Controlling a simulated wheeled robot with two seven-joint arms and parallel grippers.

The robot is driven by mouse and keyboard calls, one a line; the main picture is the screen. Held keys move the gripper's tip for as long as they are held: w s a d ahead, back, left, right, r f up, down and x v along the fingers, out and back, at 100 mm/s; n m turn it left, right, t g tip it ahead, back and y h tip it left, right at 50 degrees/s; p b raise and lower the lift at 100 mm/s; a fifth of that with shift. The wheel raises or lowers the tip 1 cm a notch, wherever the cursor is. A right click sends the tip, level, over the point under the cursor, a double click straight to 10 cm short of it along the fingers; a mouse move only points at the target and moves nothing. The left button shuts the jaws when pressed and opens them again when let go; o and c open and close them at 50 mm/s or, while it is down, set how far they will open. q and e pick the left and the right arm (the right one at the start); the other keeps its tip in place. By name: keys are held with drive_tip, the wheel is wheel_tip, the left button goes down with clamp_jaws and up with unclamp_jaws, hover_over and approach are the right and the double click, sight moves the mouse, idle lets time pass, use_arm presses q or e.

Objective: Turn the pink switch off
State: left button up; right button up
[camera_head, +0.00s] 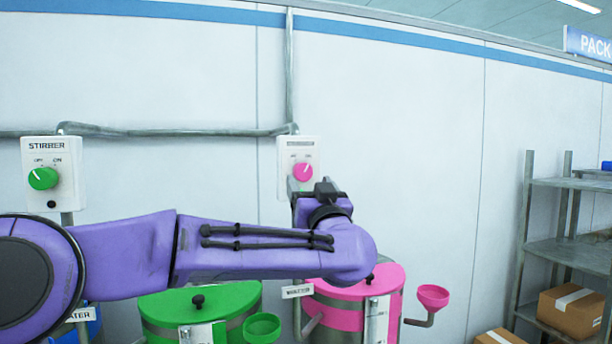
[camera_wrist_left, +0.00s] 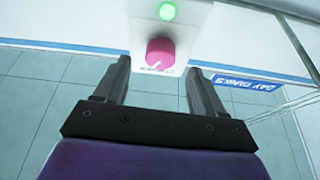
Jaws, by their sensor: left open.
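The pink switch (camera_head: 304,173) is a round knob on a white wall box (camera_head: 285,150). Its white pointer line leans up and to the right, toward the right-hand mark; the lettering is too small to read surely. In the left wrist view the pink knob (camera_wrist_left: 160,52) shows near the top middle, with a lit green lamp (camera_wrist_left: 167,11) on the same box. My left gripper (camera_head: 305,190) is open in front of the box, just below the knob in the head view. In the wrist view its fingertips (camera_wrist_left: 159,68) stand on either side of the knob, apart from it. My right gripper is out of view.
A STIRRER box with a green knob (camera_head: 43,178) is on the wall at the left. Below are a green drum (camera_head: 160,308) and a pink drum (camera_head: 335,316) with a pink funnel (camera_head: 433,296). Metal shelving (camera_head: 570,183) with cartons stands at the right.

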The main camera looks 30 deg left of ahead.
sight(304, 174)
use_arm(q)
drive_tip(key=p+x, duration=0.1)
drive_tip(key=x, duration=0.3)
drive_tip(key=shift+s+r, duration=0.1)
drive_tip(key=shift+w+a, duration=0.25)
drive_tip(key=shift+a, duration=0.05)
drive_tip(key=shift+d, duration=0.15)
drive_tip(key=shift+c, duration=1)
drive_tip(key=shift+s, duration=0.1)
drive_tip(key=c, duration=0.9)
drive_tip(key=shift+o, duration=0.2)
